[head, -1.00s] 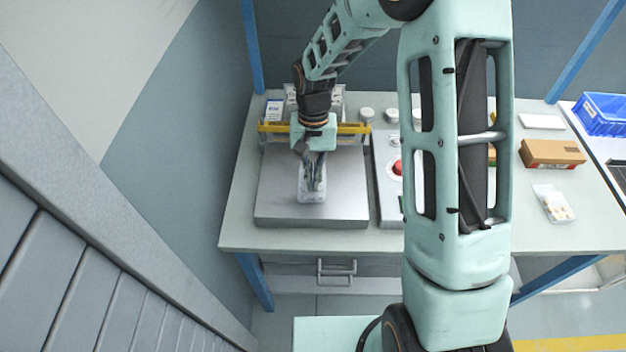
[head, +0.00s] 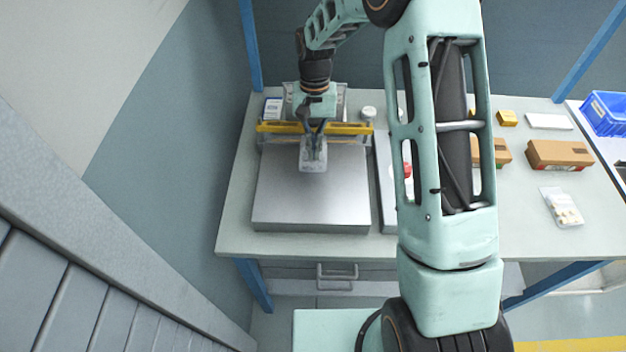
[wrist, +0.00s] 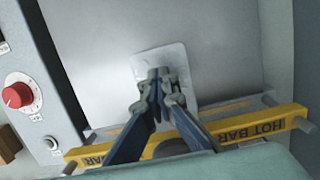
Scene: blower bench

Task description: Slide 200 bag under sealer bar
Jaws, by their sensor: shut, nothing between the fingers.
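A small clear bag (head: 312,163) lies flat on the grey metal plate of the sealer (head: 310,205), close to the yellow sealer bar (head: 350,128). It also shows in the wrist view as a pale rectangle (wrist: 176,55). The bar, marked HOT BAR, crosses the lower wrist view (wrist: 265,127). My gripper (head: 315,148) is shut with nothing between its fingers, its tips down on or just above the bag; contact cannot be told. No number is readable on the bag.
A control panel with a red knob (wrist: 17,95) stands right of the plate in the head view. Another clear bag with pale pieces (head: 562,207), a brown box (head: 558,154) and a blue crate (head: 606,113) are at the right. The front of the plate is clear.

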